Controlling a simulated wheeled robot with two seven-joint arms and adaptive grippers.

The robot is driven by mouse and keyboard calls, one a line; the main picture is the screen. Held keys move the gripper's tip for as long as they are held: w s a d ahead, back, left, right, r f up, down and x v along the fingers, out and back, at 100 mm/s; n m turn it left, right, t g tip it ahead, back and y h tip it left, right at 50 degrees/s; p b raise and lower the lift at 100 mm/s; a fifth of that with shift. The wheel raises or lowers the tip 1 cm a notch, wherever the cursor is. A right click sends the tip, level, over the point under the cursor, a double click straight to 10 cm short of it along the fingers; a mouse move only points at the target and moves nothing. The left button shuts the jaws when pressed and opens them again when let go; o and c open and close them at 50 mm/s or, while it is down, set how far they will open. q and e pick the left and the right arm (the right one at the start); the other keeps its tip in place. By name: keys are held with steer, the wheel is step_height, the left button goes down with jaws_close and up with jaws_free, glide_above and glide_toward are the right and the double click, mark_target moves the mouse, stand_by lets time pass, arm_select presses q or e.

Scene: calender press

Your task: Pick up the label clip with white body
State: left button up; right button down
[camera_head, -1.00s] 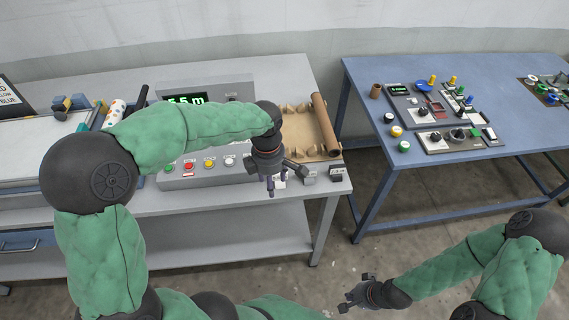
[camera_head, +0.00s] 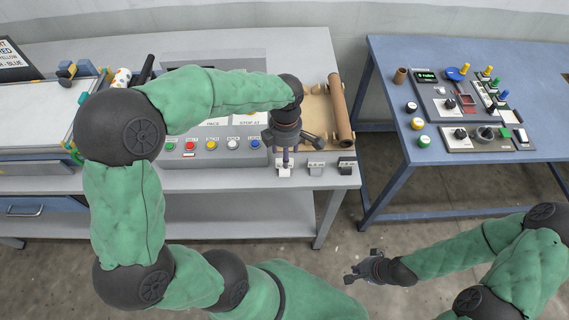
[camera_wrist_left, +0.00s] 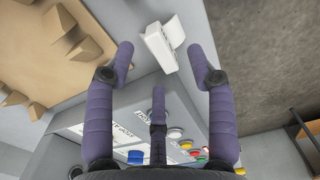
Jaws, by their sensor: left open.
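The label clip with white body (camera_head: 284,170) stands at the front edge of the grey table, left of two other clips. In the left wrist view the white clip (camera_wrist_left: 160,48) lies between and slightly beyond the fingertips, with no clear contact. My left gripper (camera_head: 286,158) points down over it and partly covers it in the head view. In the left wrist view, the left gripper's (camera_wrist_left: 160,55) purple fingers are spread and hold nothing. My right gripper (camera_head: 361,268) is low in front of the tables, fingers apart and empty.
A grey-bodied clip (camera_head: 316,168) and a black-bodied clip (camera_head: 346,166) stand close to the right. Behind are a tan tray (camera_head: 315,112) and a brown roll (camera_head: 339,110). A button panel (camera_head: 212,150) is at the left. A blue table (camera_head: 395,60) stands across a gap.

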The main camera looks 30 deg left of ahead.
arm_select(q)
steer(key=f, duration=0.2)
steer(key=f+b, duration=0.1)
steer(key=f, duration=0.1)
steer(key=shift+w+f, duration=0.2)
steer(key=shift+f, duration=0.2)
steer(key=c, duration=1.1)
